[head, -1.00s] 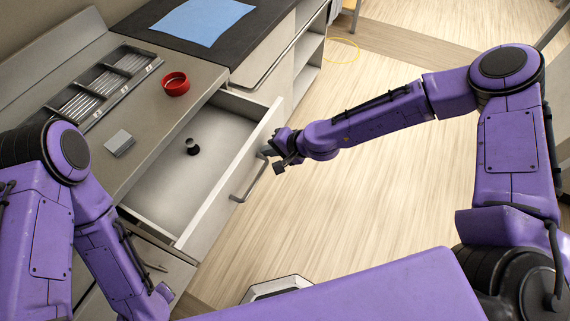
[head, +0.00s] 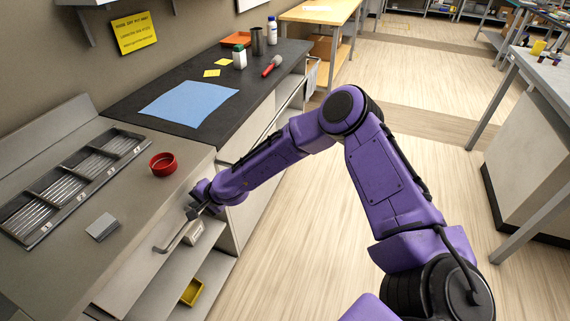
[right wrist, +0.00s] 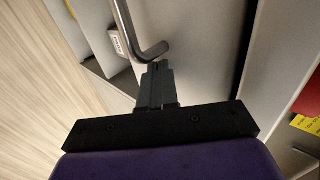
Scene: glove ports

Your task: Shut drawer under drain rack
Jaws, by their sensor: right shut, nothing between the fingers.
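The drain rack (head: 72,188), a grey slotted tray, lies on the light counter at left. The drawer (head: 135,272) below has its pale front in line with the counter edge, and none of its inside shows. Its bar handle (head: 172,240) sticks out from the front. My right gripper (head: 193,212) is shut and empty at the drawer front, near the handle's far end. In the right wrist view, the closed fingers (right wrist: 155,82) point at the drawer front (right wrist: 195,45), just beside the handle's bent end (right wrist: 152,52). Contact cannot be made out. My left gripper is out of view.
A red ring-shaped bowl (head: 163,164) and a grey block (head: 102,227) sit on the counter. An open shelf below holds a yellow bin (head: 192,292). A blue sheet (head: 188,103) lies on the dark worktop. The floor to the right is clear.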

